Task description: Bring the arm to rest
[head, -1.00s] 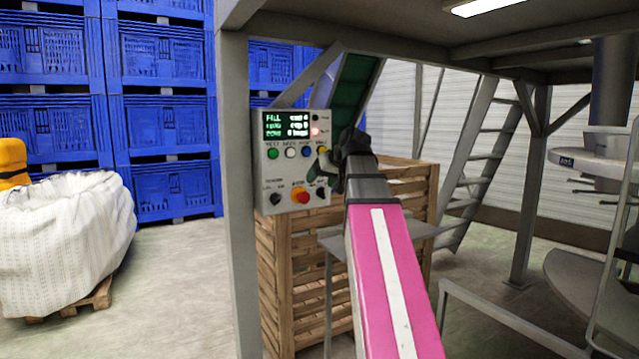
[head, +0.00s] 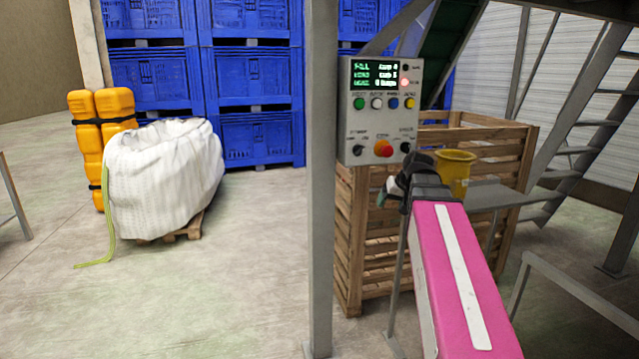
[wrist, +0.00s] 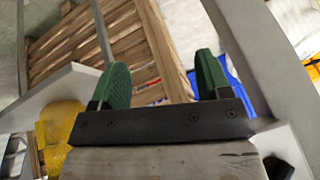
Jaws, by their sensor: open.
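My gripper (wrist: 162,82) shows in the wrist view with its two green-padded fingers wide apart and nothing between them. In the head view my gripper (head: 388,190) is at the end of my pink arm, partly hidden by the wrist. It is below the control panel (head: 380,110) and looks apart from it. The panel has a lit screen, a red light, a row of coloured buttons and a red knob.
A slatted wooden crate (head: 362,245) stands behind my arm, with a yellow container (head: 456,170) beside a grey ledge. A grey post (head: 321,200) rises left of the panel. A white bulk bag (head: 165,175) and blue crates (head: 255,90) stand left. Floor between is clear.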

